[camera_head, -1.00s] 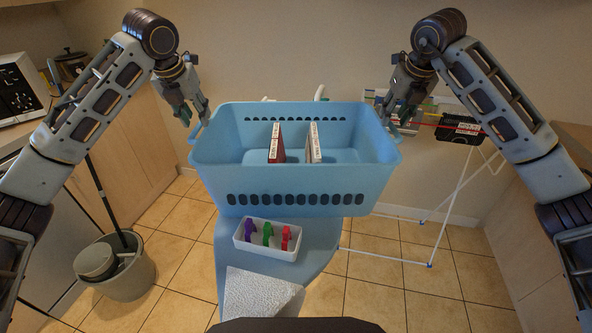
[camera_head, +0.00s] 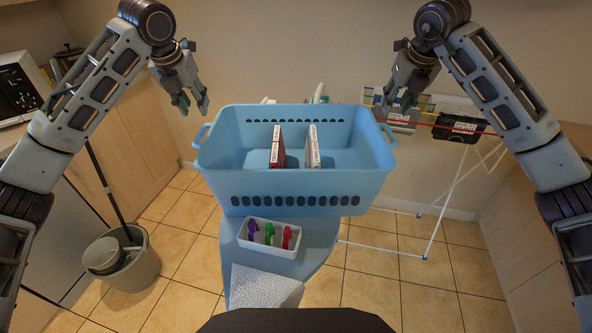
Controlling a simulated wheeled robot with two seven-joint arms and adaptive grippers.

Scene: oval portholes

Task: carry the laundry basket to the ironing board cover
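The light-blue laundry basket (camera_head: 296,180) stands upright on the blue ironing board cover (camera_head: 318,236), at the board's far part. Two upright book-like items (camera_head: 276,148) are inside it. The basket's left handle (camera_head: 201,133) and right handle (camera_head: 387,133) are both free. My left gripper (camera_head: 193,108) is open and empty, above and just left of the left handle. My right gripper (camera_head: 395,108) is open and empty above the right handle, apart from it. The basket's underside is hidden.
A white tray (camera_head: 272,250) with purple, green and red pegs sits on the board in front of the basket. A white folded cloth (camera_head: 262,288) lies nearer. A mop bucket (camera_head: 125,268) stands at left, a white drying rack (camera_head: 432,220) at right.

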